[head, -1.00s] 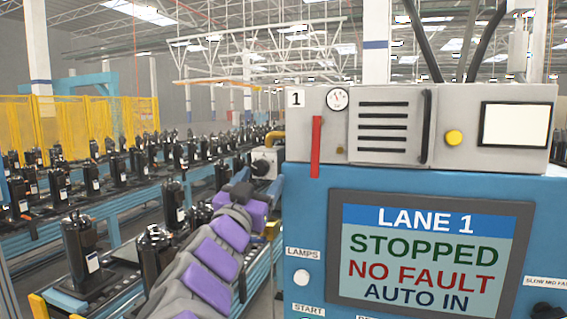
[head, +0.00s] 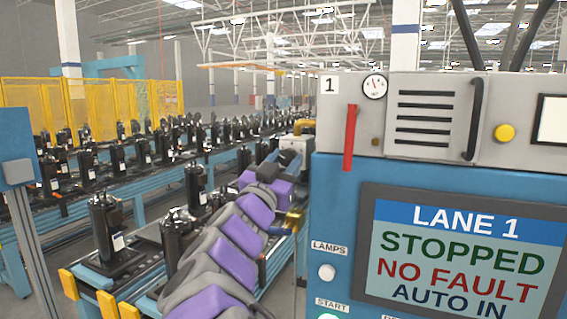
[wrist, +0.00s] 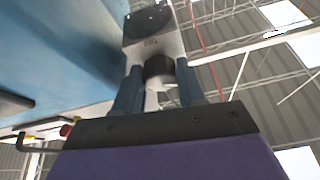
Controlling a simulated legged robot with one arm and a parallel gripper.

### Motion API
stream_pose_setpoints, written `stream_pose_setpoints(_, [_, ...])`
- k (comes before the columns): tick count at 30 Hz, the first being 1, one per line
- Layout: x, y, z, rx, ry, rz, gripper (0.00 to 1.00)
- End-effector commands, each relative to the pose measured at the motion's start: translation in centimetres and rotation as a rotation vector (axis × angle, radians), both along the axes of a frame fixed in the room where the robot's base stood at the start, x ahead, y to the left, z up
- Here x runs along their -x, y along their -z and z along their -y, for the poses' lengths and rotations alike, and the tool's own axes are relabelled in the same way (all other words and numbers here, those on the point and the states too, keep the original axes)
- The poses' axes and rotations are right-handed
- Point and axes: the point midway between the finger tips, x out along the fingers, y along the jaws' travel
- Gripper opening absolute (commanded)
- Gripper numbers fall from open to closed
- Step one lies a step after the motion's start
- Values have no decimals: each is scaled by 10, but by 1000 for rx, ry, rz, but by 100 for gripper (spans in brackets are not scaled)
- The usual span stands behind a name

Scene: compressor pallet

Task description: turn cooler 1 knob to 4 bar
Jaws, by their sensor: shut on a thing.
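A dark round knob (wrist: 158,72) sits under a small grey block (wrist: 152,38) in the wrist view. A dark round face shows on the block's end; its marking is too small to read. My gripper (wrist: 159,80) has one blue finger on each side of the knob and is shut on it. In the head view, my arm reaches to the pale block (head: 296,144) beside the blue cabinet, and my gripper (head: 287,160) is small there. The knob is hidden in that view. The knob's setting cannot be told.
The blue cabinet (head: 335,200) with a LANE 1 screen (head: 465,250) stands close on the right. A gauge (head: 374,87) and a red bar (head: 350,137) are on its upper part. Conveyors with black compressors (head: 108,225) run along the left. A yellow fence (head: 35,105) stands behind.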

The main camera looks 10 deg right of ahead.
Motion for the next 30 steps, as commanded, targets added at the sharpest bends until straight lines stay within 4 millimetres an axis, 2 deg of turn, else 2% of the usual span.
stream_pose_setpoints(1, [0, -1, -3, 4, -6, 1, 24])
stream_pose_setpoints(6, [-1, -2, -3, 4, -6, 2, 9])
stream_pose_setpoints(17, [-2, -2, -5, -51, -11, 40, 9])
stream_pose_setpoints(30, [-3, -2, -8, -340, -12, 251, 9])
